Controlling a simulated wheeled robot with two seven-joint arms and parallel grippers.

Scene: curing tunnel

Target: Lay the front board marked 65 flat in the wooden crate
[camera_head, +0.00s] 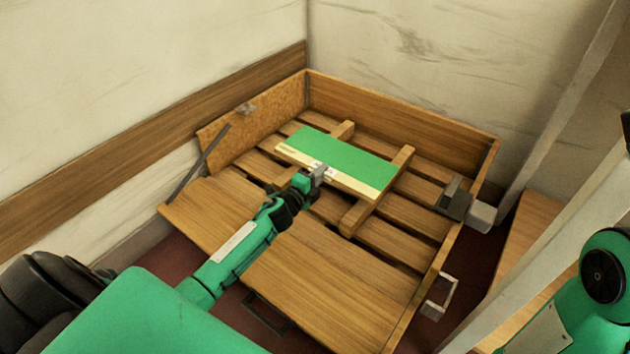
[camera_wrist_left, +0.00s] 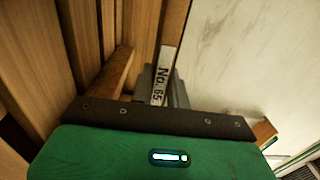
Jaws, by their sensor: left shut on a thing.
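The wooden crate (camera_head: 400,103) stands in the middle of the head view, with slats across its floor and two raised crosswise battens. The board (camera_head: 340,156) has a green top and a pale wooden front edge. It lies about level inside the crate, over the battens; whether it touches them I cannot tell. My left gripper (camera_head: 319,172) is shut on the board's near edge. In the left wrist view a white label reading "No. 65" (camera_wrist_left: 161,80) shows on the board's edge by the jaws. My right gripper is out of the head view.
The crate's front has a lowered wooden panel (camera_head: 325,290). A metal latch (camera_head: 455,197) sits on the right wall and a handle (camera_head: 440,293) below it. Pale walls stand close behind and left. A pale post (camera_head: 575,100) rises at right.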

